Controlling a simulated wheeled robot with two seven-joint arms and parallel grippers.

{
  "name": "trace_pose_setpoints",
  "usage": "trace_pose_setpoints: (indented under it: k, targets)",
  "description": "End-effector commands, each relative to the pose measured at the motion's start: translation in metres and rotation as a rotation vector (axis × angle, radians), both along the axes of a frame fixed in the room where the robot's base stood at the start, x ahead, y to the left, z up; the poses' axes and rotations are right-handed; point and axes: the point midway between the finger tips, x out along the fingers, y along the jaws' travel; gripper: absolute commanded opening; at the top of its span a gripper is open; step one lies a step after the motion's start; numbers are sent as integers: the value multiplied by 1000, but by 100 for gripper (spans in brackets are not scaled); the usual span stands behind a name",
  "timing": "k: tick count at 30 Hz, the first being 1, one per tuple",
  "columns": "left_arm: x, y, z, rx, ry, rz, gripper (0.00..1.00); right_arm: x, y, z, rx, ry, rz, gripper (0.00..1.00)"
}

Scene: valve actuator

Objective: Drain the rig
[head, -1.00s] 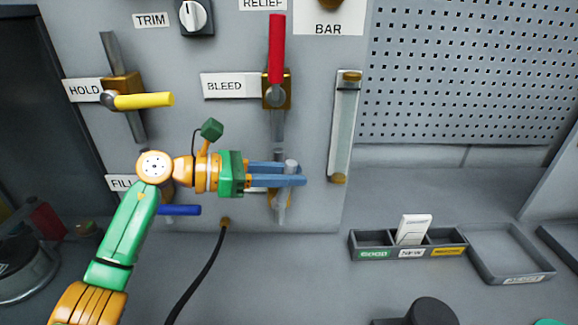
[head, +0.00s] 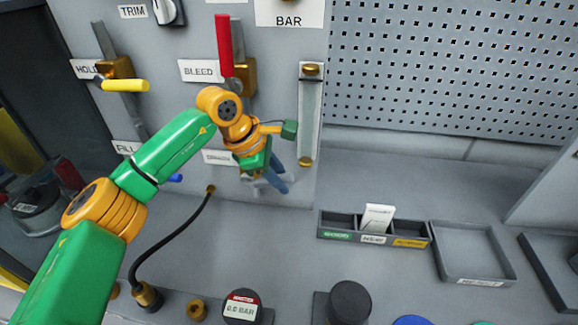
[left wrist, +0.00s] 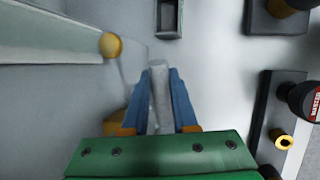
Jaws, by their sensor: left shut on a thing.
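My left gripper (head: 272,186) is shut on a pale grey lever low on the panel, under the bleed valve. In the left wrist view the lever (left wrist: 160,98) stands between the two blue fingers. The valve body behind it is mostly hidden by my wrist, and its label (head: 219,157) is too small to read. The bleed valve's red handle (head: 224,45) points up. The hold valve's yellow handle (head: 125,86) points right. The fill valve's blue handle (head: 175,178) is mostly hidden behind my arm. The sight glass (head: 310,115) is right of my gripper. My right gripper is not in view.
A black hose (head: 160,235) runs from the panel foot to a brass fitting. A sorting bin (head: 335,236) and an empty tray (head: 487,266) stand right. Bench between panel and display is mostly clear.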

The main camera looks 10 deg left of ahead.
Motion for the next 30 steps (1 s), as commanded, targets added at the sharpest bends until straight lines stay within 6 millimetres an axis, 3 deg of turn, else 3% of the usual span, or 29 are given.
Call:
trace_pose_setpoints:
  k: [15, 30]
  targets:
    - [-1, 0, -31, 335, 5, -3, 0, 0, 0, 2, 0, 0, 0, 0]
    - [-2, 0, -38, 411, 8, -3, 0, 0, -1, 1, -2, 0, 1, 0]
